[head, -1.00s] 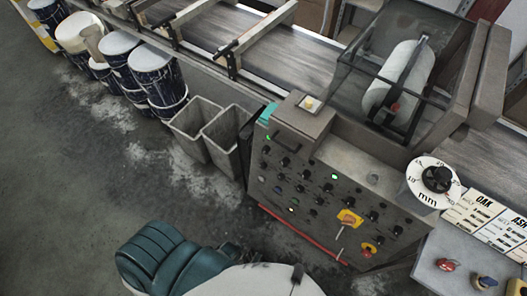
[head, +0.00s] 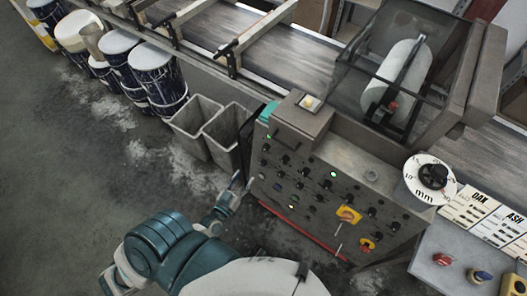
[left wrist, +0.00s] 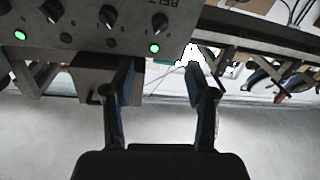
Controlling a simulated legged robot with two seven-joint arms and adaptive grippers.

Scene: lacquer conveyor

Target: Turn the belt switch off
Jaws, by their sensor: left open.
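The grey control panel (head: 330,190) stands at the conveyor's near side, with rows of black knobs and green lamps. In the left wrist view, a black knob (left wrist: 158,22) sits beside a lit green lamp (left wrist: 154,48), near a cut-off label that seems to read "BELT". Other black knobs (left wrist: 107,16) line up to its left. My left gripper (head: 237,183) is open and empty, just left of the panel's lower left edge. In the left wrist view its two fingers (left wrist: 158,78) are spread below the knobs and apart from them. My right gripper is out of view.
A yellow-backed switch (head: 348,215) is low on the panel. Two grey bins (head: 205,125) stand left of it. A thickness dial (head: 433,177) and a side table with red and blue knobs (head: 462,262) are at right. Open floor (head: 90,200) lies left.

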